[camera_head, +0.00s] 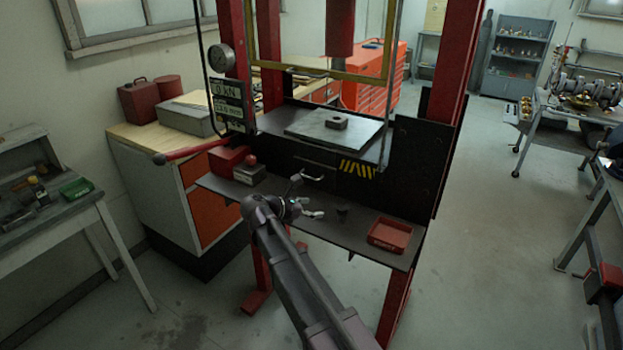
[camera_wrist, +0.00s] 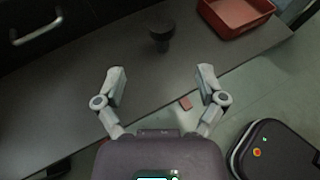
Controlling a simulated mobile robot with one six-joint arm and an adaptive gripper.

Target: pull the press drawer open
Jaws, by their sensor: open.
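The press drawer (camera_head: 315,168) is a dark front under the press bed, left of a yellow-and-black striped label. It looks shut. A silver bar handle (camera_head: 313,178) is on it, and the handle also shows at the top left of the wrist view (camera_wrist: 36,29). My gripper (camera_head: 309,199) is over the front shelf, just in front of the drawer. In the wrist view its two fingers (camera_wrist: 161,82) are spread wide with nothing between them. The handle is ahead and left of the fingers there, apart from them.
The grey shelf (camera_wrist: 85,100) lies below my gripper. A small black stepped piece (camera_wrist: 161,34) stands on it ahead of the fingers. A red tray (camera_head: 390,235) is on the shelf's right. A red lever (camera_head: 190,151) sticks out left. Floor is clear right of the press.

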